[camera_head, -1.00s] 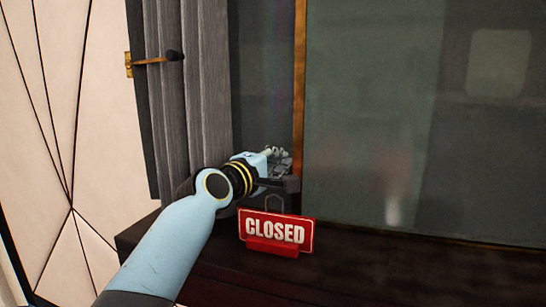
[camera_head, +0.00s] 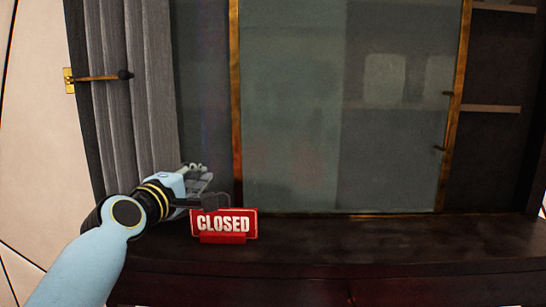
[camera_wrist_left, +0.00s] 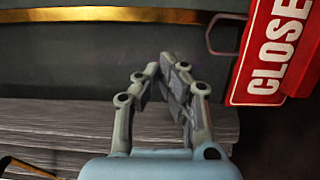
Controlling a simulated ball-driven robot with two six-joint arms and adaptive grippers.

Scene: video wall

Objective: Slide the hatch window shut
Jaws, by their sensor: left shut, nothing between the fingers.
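The hatch window is a grey-green glass pane (camera_head: 300,110) in a thin brass frame, above a dark counter. Its left brass upright (camera_head: 236,100) stands just right of my left gripper. Its right upright (camera_head: 455,110) has small dark fittings, and an open gap with shelves shows beyond it. My left gripper (camera_head: 207,178) is shut and empty, low at the window's left end, just behind and left of the red CLOSED sign. In the left wrist view its fingers (camera_wrist_left: 172,62) meet at the tips, apart from the brass strip (camera_wrist_left: 110,15).
The red CLOSED sign (camera_head: 224,222) stands on the dark counter (camera_head: 400,235), close to my left gripper; it also shows in the left wrist view (camera_wrist_left: 275,50). A grey curtain (camera_head: 130,90) with a brass-mounted tieback (camera_head: 95,77) hangs at left. The counter right of the sign is clear.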

